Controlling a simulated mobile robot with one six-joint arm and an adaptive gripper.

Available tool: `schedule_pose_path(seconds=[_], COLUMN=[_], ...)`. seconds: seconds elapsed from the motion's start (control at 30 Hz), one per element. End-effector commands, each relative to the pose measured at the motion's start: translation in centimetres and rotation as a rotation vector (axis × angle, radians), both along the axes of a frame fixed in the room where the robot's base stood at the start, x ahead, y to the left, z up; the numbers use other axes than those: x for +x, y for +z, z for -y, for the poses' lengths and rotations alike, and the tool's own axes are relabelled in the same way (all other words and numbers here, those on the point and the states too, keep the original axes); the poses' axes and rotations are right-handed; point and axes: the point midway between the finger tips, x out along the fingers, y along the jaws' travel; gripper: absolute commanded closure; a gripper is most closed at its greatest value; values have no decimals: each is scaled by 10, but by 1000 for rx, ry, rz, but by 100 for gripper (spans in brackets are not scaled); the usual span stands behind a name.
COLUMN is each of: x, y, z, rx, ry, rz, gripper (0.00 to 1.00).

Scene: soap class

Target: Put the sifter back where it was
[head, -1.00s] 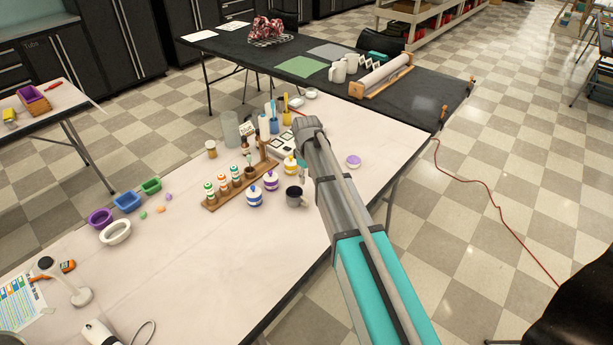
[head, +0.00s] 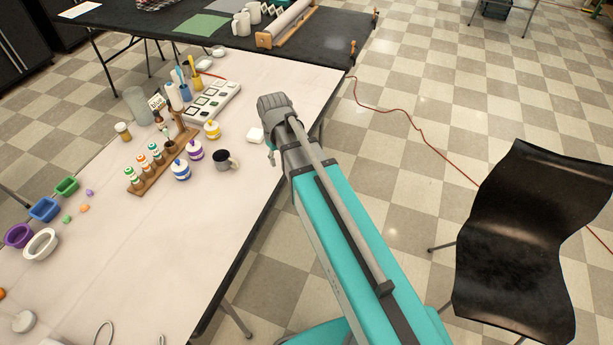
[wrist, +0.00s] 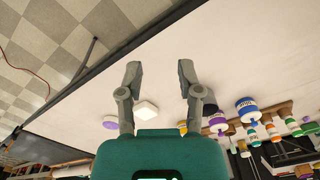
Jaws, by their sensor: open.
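My gripper (wrist: 160,92) is open in the wrist view, with nothing between its fingers. In the head view the wrist of my arm covers most of it, over the table's right edge. I cannot surely pick out a sifter. A dark grey cup with a handle (head: 221,159) stands upright on the pale table (head: 120,235), left of my gripper in the head view. It is partly hidden by a finger in the wrist view. A small white square-topped object (head: 255,135) lies beside my gripper; it also shows beyond the fingertips in the wrist view (wrist: 147,108).
Jars with blue (head: 180,170), purple (head: 195,151) and yellow (head: 212,130) bands stand near a wooden bottle rack (head: 150,182). A purple-topped jar (wrist: 110,122) shows in the wrist view. A black chair (head: 520,235) stands right. The table's front middle is clear.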

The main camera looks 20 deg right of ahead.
Motion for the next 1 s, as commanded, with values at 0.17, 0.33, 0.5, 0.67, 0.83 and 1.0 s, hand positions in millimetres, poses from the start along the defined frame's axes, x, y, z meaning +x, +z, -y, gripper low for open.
schedule_pose_path(seconds=[0.17, 0.33, 0.5, 0.67, 0.83, 1.0], x=[-71, -96, -98, -97, -97, -97], y=[0, 0, 0, 0, 8, 9], z=[42, 58, 61, 60, 60, 60], rx=[1, 1, 1, 1, 1, 1], ry=[-228, -341, -363, -361, -360, -359], rz=[2, 2, 2, 2, 2, 2], gripper=[53, 53, 53, 53, 53, 53])
